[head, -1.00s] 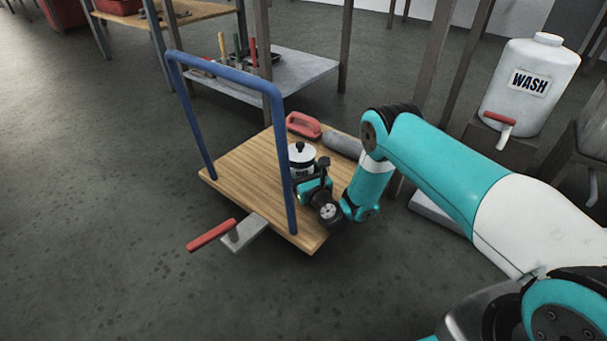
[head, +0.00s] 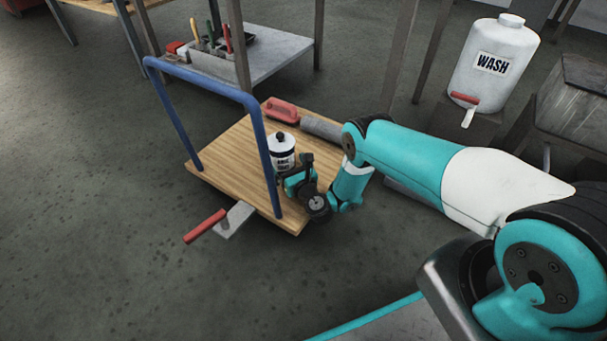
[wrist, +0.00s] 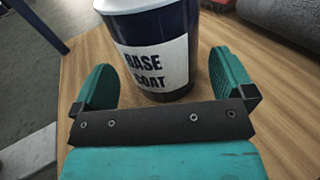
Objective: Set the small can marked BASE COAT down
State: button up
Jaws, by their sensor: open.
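The small can marked BASE COAT (wrist: 150,50) stands upright on the wooden deck of a cart (head: 232,158). In the head view the can (head: 283,150) is white with a dark band and a black knob on its lid. My gripper (wrist: 165,85) is open, with one teal finger on each side of the can's lower part. In the wrist view gaps show between the fingers and the can. The can's top is cut off there. In the head view my gripper (head: 295,180) is low at the cart's near right part, and the fingertips are hard to make out.
A blue handle frame (head: 205,75) rises from the cart's left side. A red-handled float (head: 281,109) and a grey roller (head: 322,127) lie behind the can. A red-handled pedal (head: 205,226) sticks out in front. A WASH jug (head: 492,65) stands at the right.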

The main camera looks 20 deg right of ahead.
jog(key=s+p, duration=0.2)
jog(key=p, duration=0.1)
jog(key=s+p, duration=0.3)
jog(key=s+d+p, duration=0.1)
jog(key=s+p, duration=0.1)
jog(key=p, duration=0.1)
jog(key=shift+s+d+r, duration=0.1)
jog(key=shift+s+r, duration=0.15)
jog(key=shift+s, duration=0.1)
jog(key=shift+s+d+f+p, duration=0.1)
jog(key=shift+s+f+p, duration=0.15)
jog(key=shift+s+p, duration=0.35)
jog(key=shift+s, duration=0.15)
